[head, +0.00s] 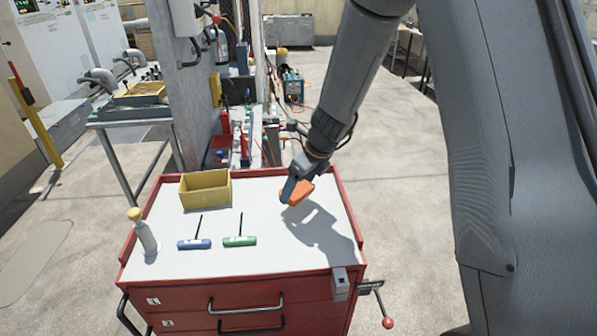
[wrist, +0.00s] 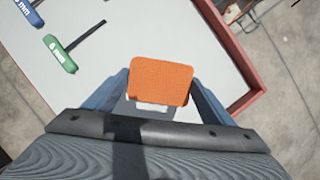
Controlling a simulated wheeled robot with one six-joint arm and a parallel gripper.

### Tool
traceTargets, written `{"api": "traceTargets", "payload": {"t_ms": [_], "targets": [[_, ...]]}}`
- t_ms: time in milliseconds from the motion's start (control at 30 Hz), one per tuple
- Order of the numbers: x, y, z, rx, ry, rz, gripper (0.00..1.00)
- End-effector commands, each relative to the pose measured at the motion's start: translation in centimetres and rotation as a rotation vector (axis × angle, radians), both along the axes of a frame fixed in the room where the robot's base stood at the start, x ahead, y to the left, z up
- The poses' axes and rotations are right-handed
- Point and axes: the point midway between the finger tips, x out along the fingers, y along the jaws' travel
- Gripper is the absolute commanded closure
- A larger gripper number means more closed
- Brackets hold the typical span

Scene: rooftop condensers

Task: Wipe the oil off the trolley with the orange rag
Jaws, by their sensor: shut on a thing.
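My gripper (head: 295,184) is shut on an orange rag (head: 299,193) over the right part of the trolley top. The rag also shows between the fingers in the wrist view (wrist: 161,80), flat and squarish. The trolley (head: 270,257) is red with a pale grey top and a raised red rim. A shadow of the arm falls on the top beside the rag. I cannot tell whether the rag touches the surface. No oil shows clearly in either view; the rag and gripper hide part of the top.
On the trolley top stand a yellow bin (head: 205,189), a bottle with a yellow cap (head: 143,232), a blue-handled hex key (head: 194,244) and a green-handled hex key (head: 240,241). A small vise-like block (head: 340,283) sits at the front right corner. The middle top is clear.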

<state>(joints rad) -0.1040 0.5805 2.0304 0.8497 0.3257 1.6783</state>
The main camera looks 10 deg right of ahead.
Motion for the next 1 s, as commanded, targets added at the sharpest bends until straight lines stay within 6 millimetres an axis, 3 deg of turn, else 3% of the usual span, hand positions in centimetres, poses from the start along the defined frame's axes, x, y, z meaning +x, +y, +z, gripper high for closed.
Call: {"api": "traceTargets", "payload": {"t_ms": [400,1000], "targets": [[0.0,-0.1,3.1,0.0,0.0,-0.002,0.47],[0.0,-0.1,3.1,0.0,0.0,-0.001,0.47]]}}
